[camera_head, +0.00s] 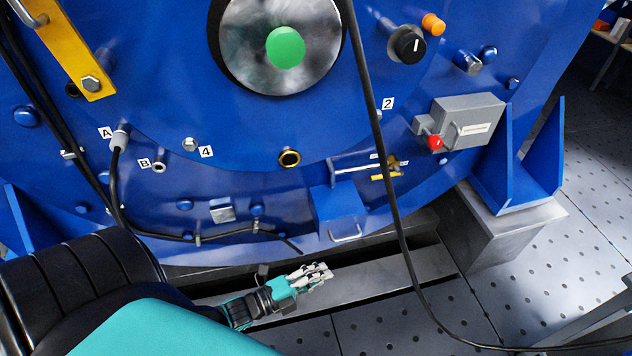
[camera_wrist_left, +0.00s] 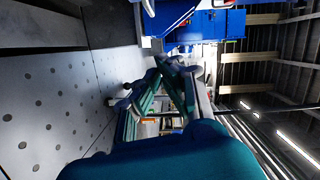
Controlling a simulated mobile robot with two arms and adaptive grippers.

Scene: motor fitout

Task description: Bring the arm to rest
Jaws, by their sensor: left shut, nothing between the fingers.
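My left arm comes in from the lower left of the head view, with a black ribbed part and a teal cover. My left gripper (camera_head: 322,272) is shut and empty, low in front of the blue motor housing (camera_head: 260,190), above the metal floor rail. In the left wrist view its teal and grey fingers (camera_wrist_left: 160,72) reach forward, with nothing held between them. The gripper appears apart from the housing. My right gripper is in neither view.
A black cable (camera_head: 385,180) hangs down the housing and runs along the floor to the right. A grey box with a red knob (camera_head: 467,121) sticks out at right. A blue bracket (camera_head: 520,165) stands on a metal block. Perforated floor (camera_head: 560,265) at right is mostly clear.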

